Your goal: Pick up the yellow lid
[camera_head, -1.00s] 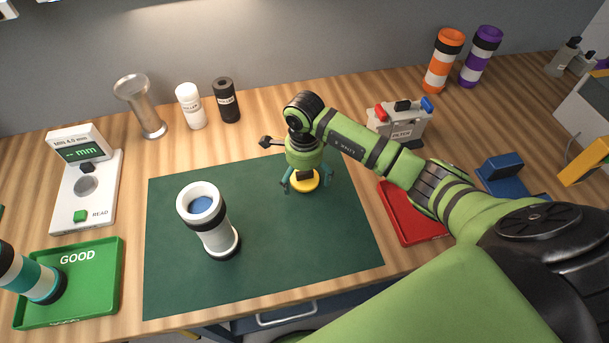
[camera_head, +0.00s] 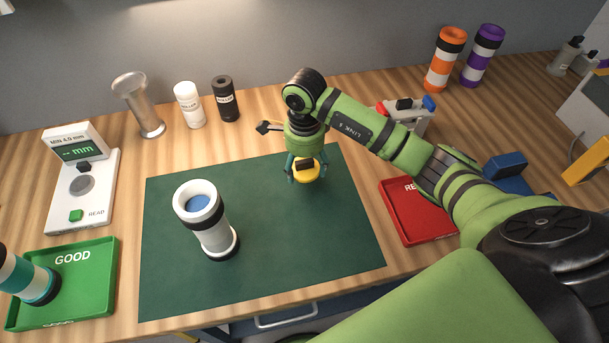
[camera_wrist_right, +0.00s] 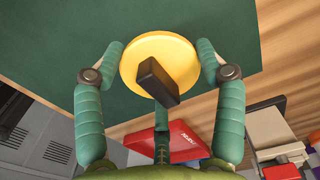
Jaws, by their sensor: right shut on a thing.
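The yellow lid (camera_head: 309,172) is a round disc with a black block handle. My right gripper (camera_head: 306,175) is shut on it, with the fingers at its sides. In the right wrist view the lid (camera_wrist_right: 165,62) sits between the two teal fingertips of the gripper (camera_wrist_right: 161,66), handle facing the camera. The lid appears to be held above the green mat (camera_head: 265,235). My left gripper is not in view.
A white tube with black bands (camera_head: 208,222) stands on the mat, left of the lid. A red tray (camera_head: 405,215) lies right of the mat, and a green tray (camera_head: 95,285) with a teal-banded tube (camera_head: 28,280) lies left. Bottles (camera_head: 188,105) stand behind.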

